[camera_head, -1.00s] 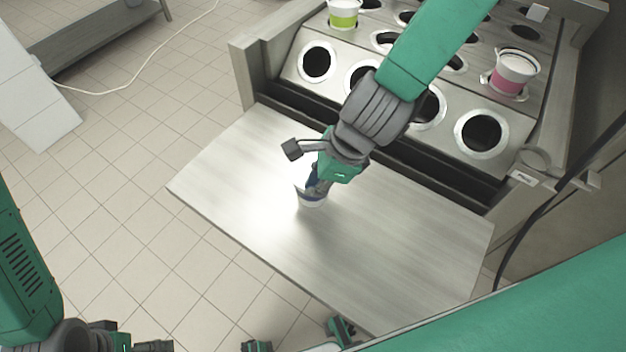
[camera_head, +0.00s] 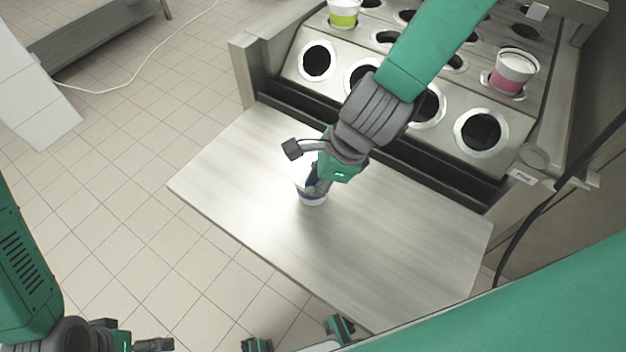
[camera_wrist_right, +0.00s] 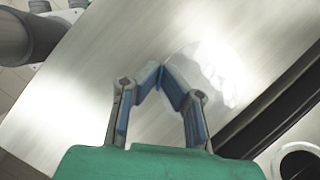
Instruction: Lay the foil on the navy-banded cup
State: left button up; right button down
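The navy-banded cup (camera_head: 312,199) stands on the metal shelf, partly hidden by my right gripper (camera_head: 317,182). In the right wrist view my right gripper's blue fingers (camera_wrist_right: 161,76) come together at their tips. The tips meet at the left edge of a pale, shiny round sheet, which looks like the foil (camera_wrist_right: 212,72). The foil seems to lie over the cup's mouth, but glare hides whether it touches the rim. My left gripper (camera_head: 140,344) is at the bottom left, cut off by the frame, away from the cup.
The metal shelf (camera_head: 400,260) is otherwise bare. Behind it is the filler plate (camera_head: 515,130) with several round holes. A green-banded cup (camera_head: 343,14) and a pink-banded cup (camera_head: 513,72) sit in it. A dark cable (camera_head: 530,225) hangs at the right.

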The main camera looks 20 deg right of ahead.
jog(key=c, duration=1.6)
grip_release()
jog(key=shift+c, duration=0.2)
jog(key=v, duration=1.1)
jog(key=shift+d+r, duration=0.2)
jog(key=shift+r, duration=0.15)
